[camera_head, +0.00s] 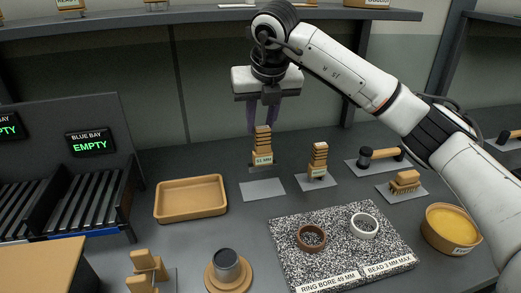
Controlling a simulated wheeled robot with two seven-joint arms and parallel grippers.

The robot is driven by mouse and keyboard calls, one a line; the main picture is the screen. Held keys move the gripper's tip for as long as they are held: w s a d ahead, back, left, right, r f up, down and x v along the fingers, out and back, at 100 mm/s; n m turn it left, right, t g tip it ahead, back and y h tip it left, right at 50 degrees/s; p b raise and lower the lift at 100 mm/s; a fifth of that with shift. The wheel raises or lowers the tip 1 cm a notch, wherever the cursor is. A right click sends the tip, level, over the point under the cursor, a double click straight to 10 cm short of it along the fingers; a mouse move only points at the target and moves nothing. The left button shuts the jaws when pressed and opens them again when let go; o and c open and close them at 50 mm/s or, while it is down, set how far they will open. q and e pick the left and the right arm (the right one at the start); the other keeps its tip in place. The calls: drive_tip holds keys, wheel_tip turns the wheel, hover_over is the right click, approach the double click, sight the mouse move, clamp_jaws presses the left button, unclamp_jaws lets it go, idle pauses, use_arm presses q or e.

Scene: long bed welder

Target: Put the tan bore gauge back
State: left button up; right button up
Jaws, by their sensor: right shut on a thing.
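The tan bore gauge (263,143) is a stepped block with a small millimetre label on its front. My right gripper (265,122) points down from above, its two fingers shut around the gauge's upper part. The gauge is upright. An empty grey mat (262,189) lies just below and in front of it in the picture; whether the gauge's foot touches the bench behind the mat or hangs above is hard to tell. A second, similar tan gauge (319,153) stands on its own grey mat (328,181) to the right. My left gripper is not in view.
A tan tray (190,198) lies empty at left. A speckled plate (345,263) holds a brown ring (311,238) and a white ring (364,226). A hammer (380,155), a brush (405,182) and a yellow-filled bowl (452,228) sit at right. The blue bay rack (75,180) stands left.

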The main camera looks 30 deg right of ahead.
wheel_tip(320, 180, down, 6)
drive_tip(key=shift+f, duration=0.25)
drive_tip(key=o, duration=1.1)
drive_tip(key=shift+f, duration=0.15)
drive_tip(key=shift+o, duration=0.2)
drive_tip(key=v, duration=1.2)
